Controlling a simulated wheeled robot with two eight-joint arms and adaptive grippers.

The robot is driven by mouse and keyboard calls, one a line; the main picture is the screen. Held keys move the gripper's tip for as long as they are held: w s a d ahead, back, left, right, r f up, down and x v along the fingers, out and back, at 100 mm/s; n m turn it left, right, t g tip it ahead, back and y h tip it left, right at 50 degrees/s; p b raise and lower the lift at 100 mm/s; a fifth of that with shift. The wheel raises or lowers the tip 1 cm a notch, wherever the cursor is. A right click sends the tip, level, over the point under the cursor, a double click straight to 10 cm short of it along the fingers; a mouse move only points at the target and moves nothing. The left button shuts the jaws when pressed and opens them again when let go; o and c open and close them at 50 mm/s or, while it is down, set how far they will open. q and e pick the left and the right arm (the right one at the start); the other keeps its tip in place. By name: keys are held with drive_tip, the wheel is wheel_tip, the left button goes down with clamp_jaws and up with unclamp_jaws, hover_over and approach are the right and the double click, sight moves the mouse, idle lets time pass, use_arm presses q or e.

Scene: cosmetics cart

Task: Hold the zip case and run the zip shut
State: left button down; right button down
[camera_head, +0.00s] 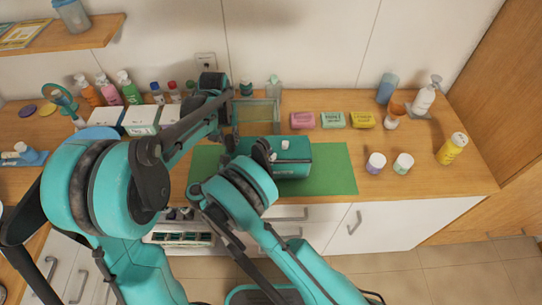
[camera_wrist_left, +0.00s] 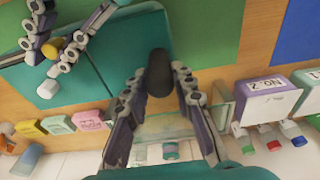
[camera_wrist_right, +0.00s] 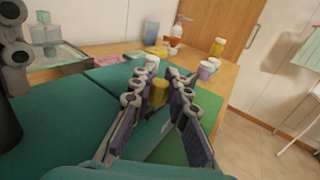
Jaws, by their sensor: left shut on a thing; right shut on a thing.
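The teal zip case (camera_head: 292,168) lies on a green mat (camera_head: 338,170). It also shows in the left wrist view (camera_wrist_left: 130,42) and the right wrist view (camera_wrist_right: 60,125). My left gripper (camera_head: 232,142) is shut on a dark rounded tab (camera_wrist_left: 160,75) at the case's left end. My right gripper (camera_head: 270,152) is over the case top, shut on the yellow zip pull (camera_wrist_right: 158,93). The pull also shows in the left wrist view (camera_wrist_left: 51,48). A seam runs along the top; how far it is closed I cannot tell. My arms hide part of the case in the head view.
A glass tray (camera_head: 258,117) stands behind the case. Pink (camera_head: 303,120), green (camera_head: 333,119) and yellow (camera_head: 362,120) soap boxes lie behind it. Two small jars (camera_head: 376,163) (camera_head: 402,163) and a yellow bottle (camera_head: 452,148) stand right. The mat's right part is clear.

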drive_tip(key=c, duration=1.4)
unclamp_jaws()
drive_tip(key=shift+a, duration=0.1)
drive_tip(key=v, duration=1.2)
use_arm(q)
drive_tip(key=c, duration=1.2)
unclamp_jaws()
